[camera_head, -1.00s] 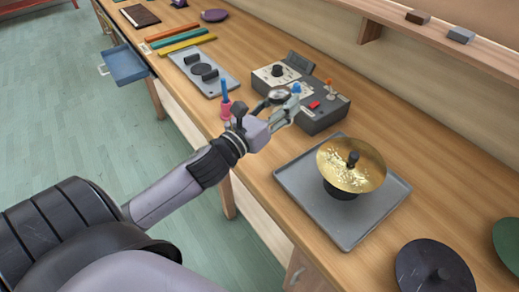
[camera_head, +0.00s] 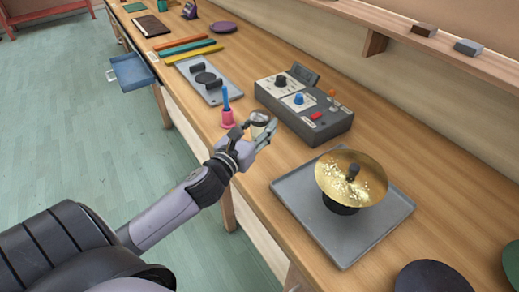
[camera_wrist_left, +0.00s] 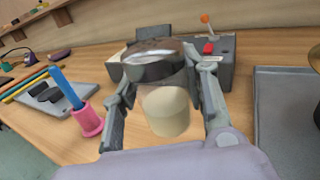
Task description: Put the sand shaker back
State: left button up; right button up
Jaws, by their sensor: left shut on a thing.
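The sand shaker looks like a clear jar with a dark, shiny lid (camera_wrist_left: 150,66) and pale sand (camera_wrist_left: 166,112) at its bottom. My left gripper (camera_wrist_left: 165,85) is shut on it, one finger on each side, and holds it roughly upright. In the head view the shaker (camera_head: 259,119) shows small at the tip of my left gripper (camera_head: 260,132), in front of the grey control box. I cannot tell whether its base touches the bench. My right gripper is not in view.
The grey control box (camera_head: 318,118) with knobs stands behind the shaker. A pink holder with a blue stick (camera_head: 227,118) is close on the left. A grey tray (camera_head: 350,238) bearing a brass cymbal (camera_head: 340,170) lies to the right. Bare bench (camera_head: 255,168) lies in front.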

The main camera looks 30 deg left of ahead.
pick_arm(q)
notch_tip(320, 180, down, 3)
jog(key=shift+f, duration=0.2)
jog(key=shift+f+b, duration=0.5)
jog(key=shift+f, duration=1.4)
jog(key=shift+f, duration=0.15)
jog(key=o, duration=1.3)
